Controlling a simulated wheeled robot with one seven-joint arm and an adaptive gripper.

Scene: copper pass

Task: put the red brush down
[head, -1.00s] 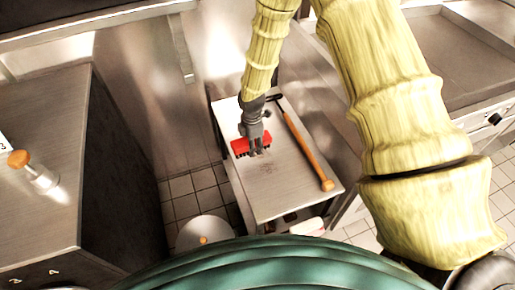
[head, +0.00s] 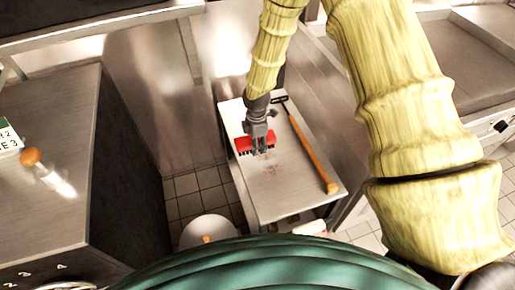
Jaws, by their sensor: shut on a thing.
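The red brush (head: 243,146) is a red block with dark bristles showing along its lower edge. It is at the left part of a small steel table (head: 290,204), at the table's surface or just above it; I cannot tell which. My gripper (head: 259,149) points down and is shut on the middle of the brush, hiding part of it. The brush shows on both sides of the fingers.
A tool with an orange wooden handle (head: 315,160) and a dark head lies on the table, right of the brush. A steel counter at the left holds an orange-capped shaker (head: 45,172). A white round lid (head: 208,228) is below the table's left side. The table's front middle is clear.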

